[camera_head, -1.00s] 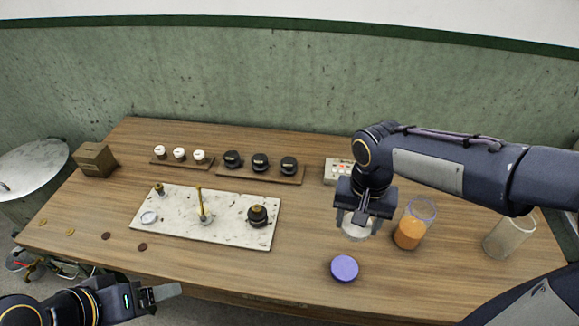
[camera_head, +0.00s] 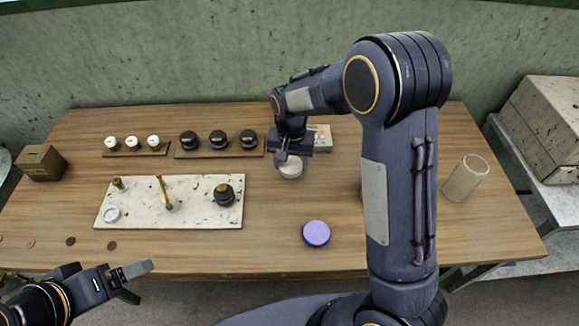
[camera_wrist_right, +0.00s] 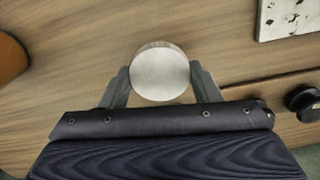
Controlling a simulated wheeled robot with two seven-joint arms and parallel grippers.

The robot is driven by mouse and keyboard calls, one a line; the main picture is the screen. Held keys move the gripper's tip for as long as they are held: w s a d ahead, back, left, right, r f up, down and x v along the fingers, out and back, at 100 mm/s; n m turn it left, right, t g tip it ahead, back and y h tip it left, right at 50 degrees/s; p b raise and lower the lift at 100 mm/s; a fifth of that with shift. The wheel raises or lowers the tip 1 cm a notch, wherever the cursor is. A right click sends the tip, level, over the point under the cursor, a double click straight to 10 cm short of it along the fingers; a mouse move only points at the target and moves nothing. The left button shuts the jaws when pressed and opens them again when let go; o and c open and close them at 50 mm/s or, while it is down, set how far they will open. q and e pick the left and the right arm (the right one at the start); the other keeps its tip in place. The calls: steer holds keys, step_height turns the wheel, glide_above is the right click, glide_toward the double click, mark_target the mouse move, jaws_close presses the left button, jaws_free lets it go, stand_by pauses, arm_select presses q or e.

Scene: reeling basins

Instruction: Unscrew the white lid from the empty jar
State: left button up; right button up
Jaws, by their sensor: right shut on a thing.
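The white lid (camera_head: 291,169) is a pale round disc with a short side wall, held by my right gripper (camera_head: 289,160). In the right wrist view, the lid (camera_wrist_right: 160,74) sits between the two fingers, which touch it on either side. No jar shows under it, and I cannot tell its height above the table. The empty jar (camera_head: 466,178) is a clear glass cylinder standing upright with an open top at the right of the table. My left gripper (camera_head: 137,270) is off the near left table edge, and its jaw gap is not clear.
A purple lid (camera_head: 316,233) lies near the front. The orange-filled jar is mostly hidden behind my right arm in the head view.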

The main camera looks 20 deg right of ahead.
mark_target(290, 163)
steer(key=shift+w+f, duration=0.15)
steer(key=shift+f, duration=0.05)
steer(key=shift+w+f, duration=0.15)
steer(key=shift+f, duration=1.55)
steer(key=shift+f, duration=0.1)
steer(key=o, duration=1.1)
